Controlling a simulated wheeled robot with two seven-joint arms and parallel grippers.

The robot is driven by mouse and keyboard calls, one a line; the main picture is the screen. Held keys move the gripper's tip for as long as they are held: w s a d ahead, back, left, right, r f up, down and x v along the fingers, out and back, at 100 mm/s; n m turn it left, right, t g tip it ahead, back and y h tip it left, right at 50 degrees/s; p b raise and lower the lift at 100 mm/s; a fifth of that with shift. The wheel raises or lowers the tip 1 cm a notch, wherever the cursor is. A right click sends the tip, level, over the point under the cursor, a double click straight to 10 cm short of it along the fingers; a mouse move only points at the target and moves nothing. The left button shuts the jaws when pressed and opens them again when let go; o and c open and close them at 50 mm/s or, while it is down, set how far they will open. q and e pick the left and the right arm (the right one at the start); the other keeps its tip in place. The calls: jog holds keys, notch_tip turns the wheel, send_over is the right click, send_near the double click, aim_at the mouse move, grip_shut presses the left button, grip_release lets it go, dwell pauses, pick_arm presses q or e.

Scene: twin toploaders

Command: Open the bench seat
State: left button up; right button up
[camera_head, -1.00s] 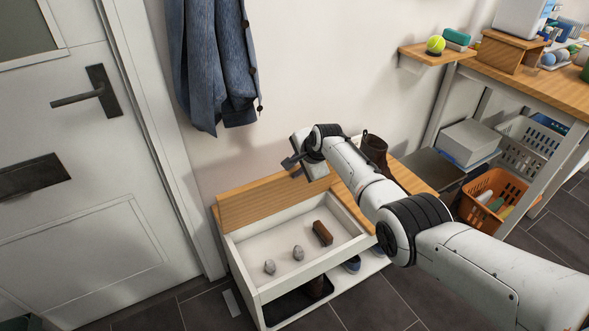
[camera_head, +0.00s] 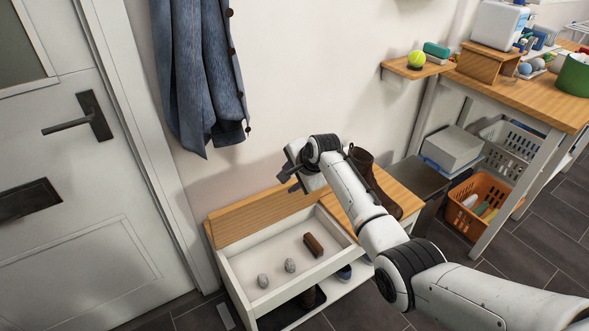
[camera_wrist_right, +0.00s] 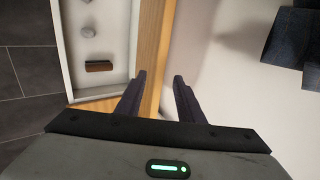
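The bench seat (camera_head: 262,216) is a wooden lid that stands raised at the back of the white bench (camera_head: 240,289), against the wall. The compartment under it is open to view. Inside lie a brown brush-like block (camera_head: 313,244) and two grey stones (camera_head: 290,265). My right gripper (camera_head: 288,177) is above the right end of the raised lid. My left gripper is out of view.
A brown boot (camera_head: 372,178) stands on the fixed wooden top (camera_head: 400,191) at the bench's right. A denim jacket (camera_head: 200,75) hangs above. A door (camera_head: 90,180) is at left. A workbench (camera_head: 520,98) with an orange basket (camera_head: 478,203) is at right. Shoes sit under the bench.

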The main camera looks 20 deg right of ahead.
jog(key=shift+p+v, duration=0.3)
jog(key=shift+v, duration=1.85)
jog(key=s+a+f+n+t, duration=0.1)
jog(key=s+a+f+n, duration=0.1)
jog(key=s+f+n, duration=0.65)
jog(key=s+a+f+n, duration=0.1)
jog(key=s+f+n, duration=0.3)
jog(key=s+f, duration=0.9)
jog(key=s+a+r+n, duration=0.2)
jog(key=s, duration=0.6)
jog(key=s+a+r+n+y, duration=0.1)
jog(key=s+a+r+n, duration=0.1)
jog(key=s, duration=0.7)
jog(key=shift+s+a+r+n+t, duration=0.2)
jog(key=shift+r+n+t, duration=0.2)
jog(key=shift+r+n, duration=0.25)
jog(key=shift+f, duration=0.1)
